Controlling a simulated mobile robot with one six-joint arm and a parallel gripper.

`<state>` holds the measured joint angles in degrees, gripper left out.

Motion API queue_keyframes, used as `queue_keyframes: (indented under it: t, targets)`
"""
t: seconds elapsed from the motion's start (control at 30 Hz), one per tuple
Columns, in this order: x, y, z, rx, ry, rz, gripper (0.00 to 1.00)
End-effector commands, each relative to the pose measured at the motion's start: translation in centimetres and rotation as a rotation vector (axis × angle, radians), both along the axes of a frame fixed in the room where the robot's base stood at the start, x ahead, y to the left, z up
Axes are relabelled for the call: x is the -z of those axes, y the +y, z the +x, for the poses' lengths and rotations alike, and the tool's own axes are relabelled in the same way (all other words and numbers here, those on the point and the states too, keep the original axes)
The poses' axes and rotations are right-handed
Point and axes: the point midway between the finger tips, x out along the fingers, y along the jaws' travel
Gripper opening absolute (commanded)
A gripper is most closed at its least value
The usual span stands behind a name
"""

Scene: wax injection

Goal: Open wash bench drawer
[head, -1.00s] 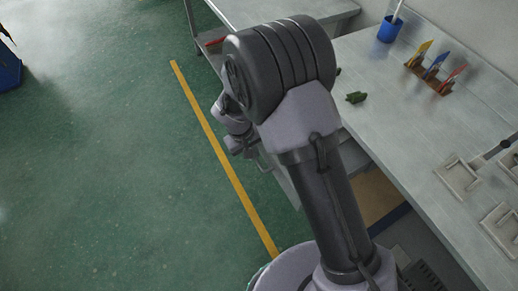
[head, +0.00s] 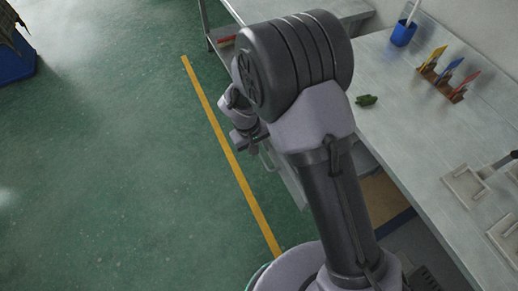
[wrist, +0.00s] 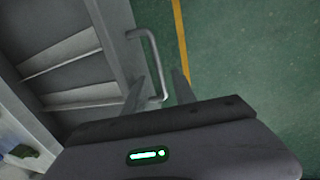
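The wash bench drawer (wrist: 116,45) shows at the left of the wrist view, standing out from the bench with light strips and dark gaps visible inside it. Its grey bar handle (wrist: 146,34) runs along the floor side of the front. My gripper (wrist: 160,82) is open; its two fingers are apart, and the lower end of the handle shows between them. I cannot tell whether a finger touches it. In the head view my gripper (head: 243,142) is small and partly hidden behind my arm, beside the drawer (head: 286,178).
The bench top (head: 405,125) carries a small green object (head: 366,100), a blue cup (head: 403,33), a rack with coloured tools (head: 441,76) and pale fixtures (head: 468,184). The green floor left of the yellow line (head: 222,140) is clear, except for a blue object (head: 15,62) far left.

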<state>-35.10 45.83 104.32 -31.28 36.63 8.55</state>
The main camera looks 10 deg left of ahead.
Motion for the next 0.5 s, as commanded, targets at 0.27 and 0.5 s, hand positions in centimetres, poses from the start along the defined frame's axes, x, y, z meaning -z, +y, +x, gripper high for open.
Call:
queue_keyframes:
  t: [0.27, 0.5]
  targets:
    - [-8.9, 1.4, -0.9, -0.001, -0.004, 0.003, 0.33]
    - [-14.3, 2.3, -1.6, 0.001, -0.002, 0.001, 0.33]
